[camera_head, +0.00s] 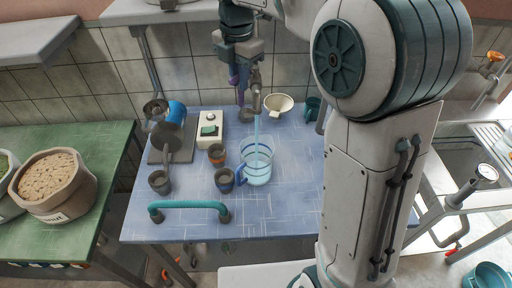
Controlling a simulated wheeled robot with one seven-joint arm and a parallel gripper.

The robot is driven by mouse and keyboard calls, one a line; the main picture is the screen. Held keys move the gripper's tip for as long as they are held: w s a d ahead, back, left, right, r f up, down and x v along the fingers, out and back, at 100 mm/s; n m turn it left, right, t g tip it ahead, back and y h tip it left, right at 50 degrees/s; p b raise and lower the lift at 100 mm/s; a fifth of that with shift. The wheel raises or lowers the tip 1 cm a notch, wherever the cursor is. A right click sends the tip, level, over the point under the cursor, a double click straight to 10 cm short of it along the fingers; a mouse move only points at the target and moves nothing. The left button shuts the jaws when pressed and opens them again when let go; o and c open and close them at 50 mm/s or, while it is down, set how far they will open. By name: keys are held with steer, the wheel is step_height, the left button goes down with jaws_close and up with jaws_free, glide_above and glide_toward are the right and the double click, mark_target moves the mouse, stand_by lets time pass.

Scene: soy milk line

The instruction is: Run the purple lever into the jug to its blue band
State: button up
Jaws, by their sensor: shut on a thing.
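A clear jug (258,171) with a blue handle stands on the blue table below a metal tap (256,92). Blue bands show around its wall, and pale liquid is in it; the exact level against the bands is too small to tell. A pale blue stream falls from the tap into the jug. The purple lever (234,80) is beside the tap, at the left. My gripper (238,62) reaches down from the top of the view and is shut on the lever. Its fingertips partly hide the lever.
The blue table (290,213) also holds small cups (224,180), a cream box with a green switch (210,127), a cream funnel (278,104) and a teal bar handle (188,205). A sack of grain (55,185) stands on the green table at left. The blue table's front right is clear.

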stand_by(0.3)
steer(key=d+n, duration=0.1)
steer(key=n, duration=0.1)
steer(key=s+d+n, duration=0.1)
steer(key=n, duration=0.1)
steer(key=shift+s+n, duration=0.15)
steer(key=shift+n, duration=0.15)
steer(key=shift+a+r, duration=0.1)
steer(key=shift+a, duration=0.05)
stand_by(1.0)
steer(key=shift+a+m+p, duration=0.2)
steer(key=shift+m+p, duration=0.2)
steer(key=shift+m, duration=0.2)
stand_by(0.9)
steer(key=shift+w+a+m, duration=0.25)
steer(key=shift+w+m, duration=0.05)
steer(key=shift+m, duration=0.3)
stand_by(0.9)
